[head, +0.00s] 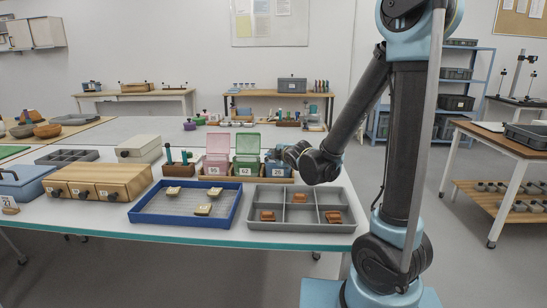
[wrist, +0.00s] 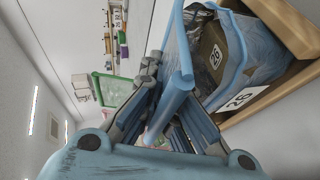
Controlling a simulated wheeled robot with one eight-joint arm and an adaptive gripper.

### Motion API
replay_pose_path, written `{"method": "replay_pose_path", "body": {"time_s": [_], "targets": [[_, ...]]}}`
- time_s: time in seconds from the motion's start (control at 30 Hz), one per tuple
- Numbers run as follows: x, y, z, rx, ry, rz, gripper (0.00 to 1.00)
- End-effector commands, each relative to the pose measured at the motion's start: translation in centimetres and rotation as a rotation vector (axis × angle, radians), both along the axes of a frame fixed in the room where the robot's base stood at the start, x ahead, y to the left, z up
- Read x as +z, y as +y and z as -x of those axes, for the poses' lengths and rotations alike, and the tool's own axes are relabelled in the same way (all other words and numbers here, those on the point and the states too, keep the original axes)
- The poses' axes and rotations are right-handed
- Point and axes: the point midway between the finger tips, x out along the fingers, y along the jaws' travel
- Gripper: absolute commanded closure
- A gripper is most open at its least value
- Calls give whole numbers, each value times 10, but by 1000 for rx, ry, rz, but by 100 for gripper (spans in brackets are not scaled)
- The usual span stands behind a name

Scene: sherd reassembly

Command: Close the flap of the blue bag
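The blue bag (wrist: 235,50) stands in a wooden rack, with 26 labels on it and a brown block-like thing seen inside. In the head view the bag (head: 277,168) is partly hidden by my gripper. Its translucent blue flap (wrist: 180,80) stands up away from the bag mouth. My gripper (wrist: 172,85) is at the flap, with its fingers apart and the flap's rim between them. Whether either finger touches the rim is not clear. In the head view my gripper (head: 295,153) is beside the bag's upper part, its fingers too small to read.
A green bag (head: 247,163) and a pink bag (head: 216,163), both with raised flaps, stand left of the blue one. A blue tray (head: 180,218) and a grey divided tray (head: 282,228) with sherds lie in front. Wooden drawers (head: 97,182) stand at left.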

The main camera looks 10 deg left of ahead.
Motion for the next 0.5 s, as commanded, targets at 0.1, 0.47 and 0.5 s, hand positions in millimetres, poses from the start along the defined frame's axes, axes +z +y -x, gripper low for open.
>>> {"method": "replay_pose_path", "body": {"time_s": [0.1, 0.47, 0.5], "targets": [[-1, 0, 0, 0, 3, -1, 100], [0, -1, 0, -1, 3, 0, 77], [0, -1, 0, -1, 3, 0, 77]]}}
